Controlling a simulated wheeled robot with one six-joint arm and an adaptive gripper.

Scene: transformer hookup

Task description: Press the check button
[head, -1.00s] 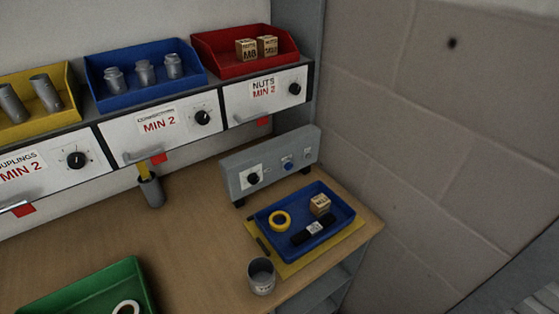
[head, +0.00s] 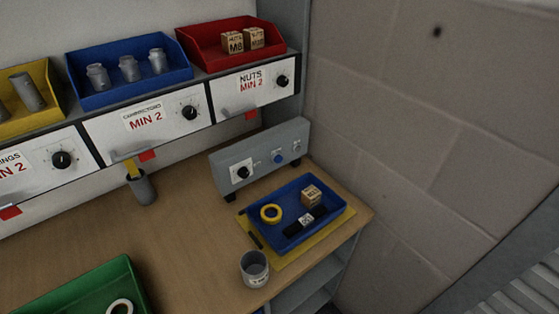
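A grey control panel box (head: 262,158) stands on the workbench at the right, behind a blue tray. The labels are too small to read, so I cannot tell which one is the check button. My gripper is not in view.
The blue tray (head: 340,200) on a yellow mat holds a yellow tape roll (head: 270,213), a wooden nuts block (head: 311,195) and a black strip. A grey cup (head: 254,268) stands in front. A green tray (head: 95,282) is at lower left. Drawers and bins line the back.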

